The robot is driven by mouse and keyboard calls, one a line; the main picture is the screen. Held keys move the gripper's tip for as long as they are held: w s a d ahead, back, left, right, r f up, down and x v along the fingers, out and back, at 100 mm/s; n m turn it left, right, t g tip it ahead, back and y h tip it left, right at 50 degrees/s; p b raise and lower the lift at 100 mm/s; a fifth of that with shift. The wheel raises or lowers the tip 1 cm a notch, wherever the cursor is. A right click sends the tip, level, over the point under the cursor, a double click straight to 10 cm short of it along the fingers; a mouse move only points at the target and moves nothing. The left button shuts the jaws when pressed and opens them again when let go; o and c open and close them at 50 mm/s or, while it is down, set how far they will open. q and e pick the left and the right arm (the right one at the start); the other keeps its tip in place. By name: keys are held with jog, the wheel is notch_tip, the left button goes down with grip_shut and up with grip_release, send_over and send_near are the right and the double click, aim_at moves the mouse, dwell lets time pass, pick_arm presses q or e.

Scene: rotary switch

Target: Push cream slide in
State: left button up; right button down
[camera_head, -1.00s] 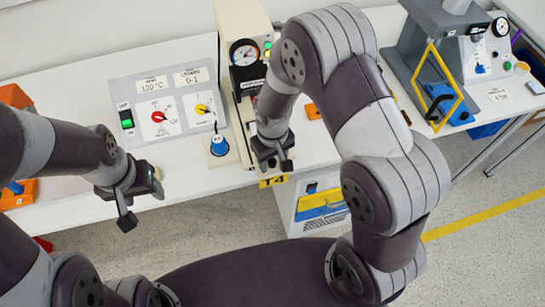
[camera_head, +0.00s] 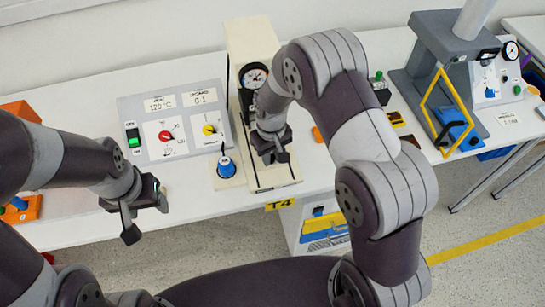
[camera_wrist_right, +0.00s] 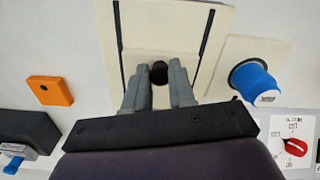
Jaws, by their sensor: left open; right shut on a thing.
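The cream slide (camera_wrist_right: 145,62) is a flat cream piece between two dark rails in the right wrist view, with a black knob (camera_wrist_right: 159,72) standing on it. My right gripper (camera_wrist_right: 160,85) has its fingers closed around that knob. In the head view my right gripper (camera_head: 271,157) is low over the cream base (camera_head: 272,182) of the gauge machine (camera_head: 247,45), and the knob is hidden there. My right arm covers part of the machine. My left gripper (camera_head: 146,220) is open and empty in front of the table's front edge, apart from everything.
A grey control panel (camera_head: 172,125) with red and yellow dials stands left of the machine. A blue knob (camera_head: 226,166) on a cream plate is close beside the base. An orange block (camera_wrist_right: 50,90) lies on its other side. A grey press (camera_head: 452,70) stands at right.

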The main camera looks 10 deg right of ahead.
jog(key=shift+s, duration=0.15)
jog(key=c, duration=0.9)
grip_release()
jog(key=shift+c, duration=0.2)
jog(key=shift+r, duration=0.1)
notch_tip(320, 180, up, 12)
jog(key=shift+r+b, duration=0.25)
jog(key=shift+b, duration=0.05)
jog(key=shift+c, duration=0.3)
